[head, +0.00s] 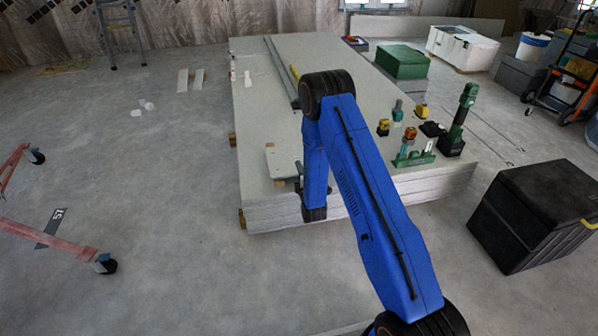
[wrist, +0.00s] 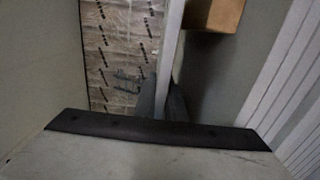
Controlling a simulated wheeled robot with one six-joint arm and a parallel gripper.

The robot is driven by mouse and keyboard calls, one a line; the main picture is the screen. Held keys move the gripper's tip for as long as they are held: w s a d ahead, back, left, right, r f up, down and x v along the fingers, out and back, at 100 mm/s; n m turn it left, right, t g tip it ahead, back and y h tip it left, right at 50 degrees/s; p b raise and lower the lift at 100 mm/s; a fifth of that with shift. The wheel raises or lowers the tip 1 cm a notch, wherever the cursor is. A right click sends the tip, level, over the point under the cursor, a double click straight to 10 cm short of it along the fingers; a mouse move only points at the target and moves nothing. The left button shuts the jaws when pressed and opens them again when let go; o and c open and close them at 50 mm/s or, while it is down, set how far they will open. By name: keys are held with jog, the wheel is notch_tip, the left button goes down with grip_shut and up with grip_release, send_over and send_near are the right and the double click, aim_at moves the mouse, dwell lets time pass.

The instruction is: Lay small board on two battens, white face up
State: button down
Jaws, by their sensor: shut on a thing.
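The small board (head: 283,159) is a pale panel at the near left corner of the big panel stack in the head view. Its upward face looks whitish. Whether it touches the stack I cannot tell. My gripper (head: 299,187) is at its near right edge, partly hidden by my arm. In the wrist view the board shows edge-on as a pale strip (wrist: 171,45) running into the dark fingers of my gripper (wrist: 163,104), which is shut on it.
A black box (head: 540,215) stands right. The floor between stack and trestles is mostly clear.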

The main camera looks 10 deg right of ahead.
jog(key=shift+f, duration=0.55)
jog(key=shift+f, duration=0.45)
jog(key=c, duration=1.8)
grip_release()
jog(key=shift+c, duration=0.2)
